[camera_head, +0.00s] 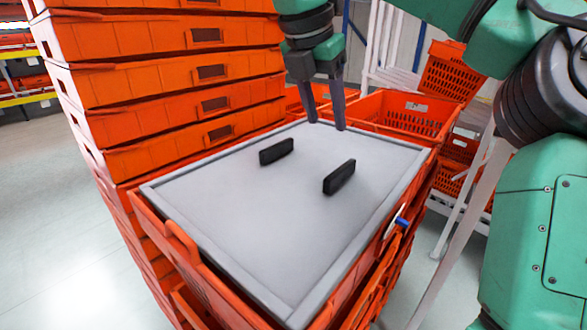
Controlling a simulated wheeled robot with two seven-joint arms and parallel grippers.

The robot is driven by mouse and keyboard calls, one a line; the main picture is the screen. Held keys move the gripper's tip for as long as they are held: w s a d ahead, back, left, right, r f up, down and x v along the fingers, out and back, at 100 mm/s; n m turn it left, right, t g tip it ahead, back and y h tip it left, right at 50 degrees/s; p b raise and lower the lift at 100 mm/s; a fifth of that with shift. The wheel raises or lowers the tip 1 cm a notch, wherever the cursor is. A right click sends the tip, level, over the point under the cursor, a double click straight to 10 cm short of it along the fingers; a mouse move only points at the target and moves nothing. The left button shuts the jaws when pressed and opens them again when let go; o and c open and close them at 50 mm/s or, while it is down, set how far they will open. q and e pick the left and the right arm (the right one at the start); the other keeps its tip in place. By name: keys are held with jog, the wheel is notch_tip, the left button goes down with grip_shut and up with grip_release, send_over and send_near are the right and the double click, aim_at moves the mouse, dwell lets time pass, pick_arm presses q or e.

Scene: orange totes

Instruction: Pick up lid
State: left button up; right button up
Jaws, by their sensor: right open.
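The lid (240,219) is a flat light grey rectangle with a raised rim. It lies on top of a stack of orange totes. Two black handles stand up from it, one left of centre (277,151) and one right of centre (339,177). My right gripper (326,125) points down over the lid's far edge, beyond both handles. Its two dark fingers are apart with nothing between them. Whether the fingertips touch the lid cannot be told. My left gripper is not in this view.
A taller stack of orange totes (165,80) stands close along the lid's left side. More orange totes (405,115) sit on a white rack behind. A blue and white item (401,221) is at the right edge of the lid's stack. The floor at left is clear.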

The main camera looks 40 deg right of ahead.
send_near(341, 169)
notch_tip(341, 169, down, 2)
jog(key=s+d, duration=0.1)
jog(key=f+p, duration=0.1)
jog(key=w+d+f, duration=0.1)
jog(key=shift+w+f+p, duration=0.3)
jog(key=shift+w+p, duration=0.05)
jog(key=p+x, duration=0.1)
jog(key=x, duration=0.2)
jog(key=shift+w+f+p, duration=0.2)
jog(key=shift+w+p, duration=0.05)
jog(key=shift+p, duration=0.1)
jog(key=shift+s+d+f, duration=0.1)
jog(key=shift+d+f, duration=0.05)
jog(key=shift+f, duration=0.15)
jog(key=shift+s+f, duration=0.1)
jog(key=shift+s, duration=0.15)
pick_arm(q)
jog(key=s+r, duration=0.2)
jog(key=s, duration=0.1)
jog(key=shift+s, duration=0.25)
jog(key=shift+b, duration=0.3)
pick_arm(e)
jog(key=shift+f, duration=0.1)
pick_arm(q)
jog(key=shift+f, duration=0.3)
pick_arm(e)
jog(key=shift+f, duration=0.1)
